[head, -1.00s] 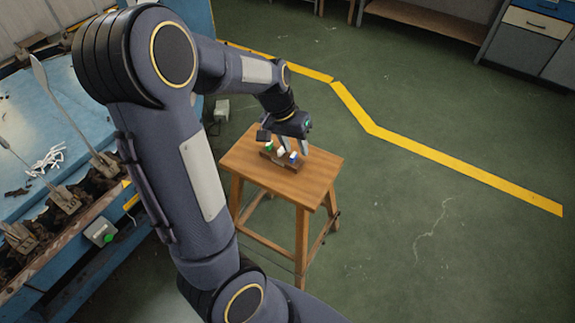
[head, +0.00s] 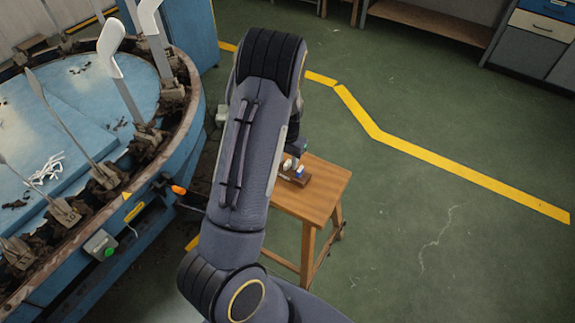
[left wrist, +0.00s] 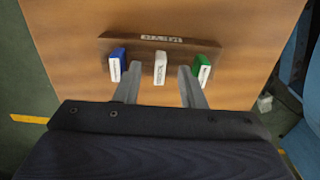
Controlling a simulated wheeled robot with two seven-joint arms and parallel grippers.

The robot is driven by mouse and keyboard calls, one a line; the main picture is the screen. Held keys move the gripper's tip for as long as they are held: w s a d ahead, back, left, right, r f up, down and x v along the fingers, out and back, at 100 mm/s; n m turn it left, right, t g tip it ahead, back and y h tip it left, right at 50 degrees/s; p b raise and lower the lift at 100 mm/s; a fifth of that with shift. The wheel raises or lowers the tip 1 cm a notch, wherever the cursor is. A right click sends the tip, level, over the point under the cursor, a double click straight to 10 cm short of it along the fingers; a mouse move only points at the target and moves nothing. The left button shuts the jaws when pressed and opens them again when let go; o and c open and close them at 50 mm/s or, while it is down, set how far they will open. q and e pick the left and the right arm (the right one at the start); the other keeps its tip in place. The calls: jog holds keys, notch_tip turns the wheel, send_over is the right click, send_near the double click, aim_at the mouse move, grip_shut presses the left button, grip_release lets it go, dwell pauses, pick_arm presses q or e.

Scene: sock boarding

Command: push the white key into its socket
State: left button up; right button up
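The white key (left wrist: 160,68) stands in the middle of a dark wooden block (left wrist: 125,42) in the left wrist view. A blue key (left wrist: 118,64) is to its left and a green key (left wrist: 202,68) to its right. Each has a white labelled face. My left gripper (left wrist: 162,72) is open, its two grey fingers apart on either side of the white key, with no clear contact. In the head view my arm hides most of the gripper and part of the block (head: 297,178). The socket's inside cannot be seen. My right gripper is not in view.
The block sits on a wooden stool (head: 318,199) with bare top around it. A round blue machine (head: 193,125) with upright sock boards (head: 123,88) stands at the left, close to my arm. Green floor with a yellow line (head: 430,156) is clear at the right.

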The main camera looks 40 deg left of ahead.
pick_arm(q)
jog(key=shift+f, duration=0.25)
grip_shut()
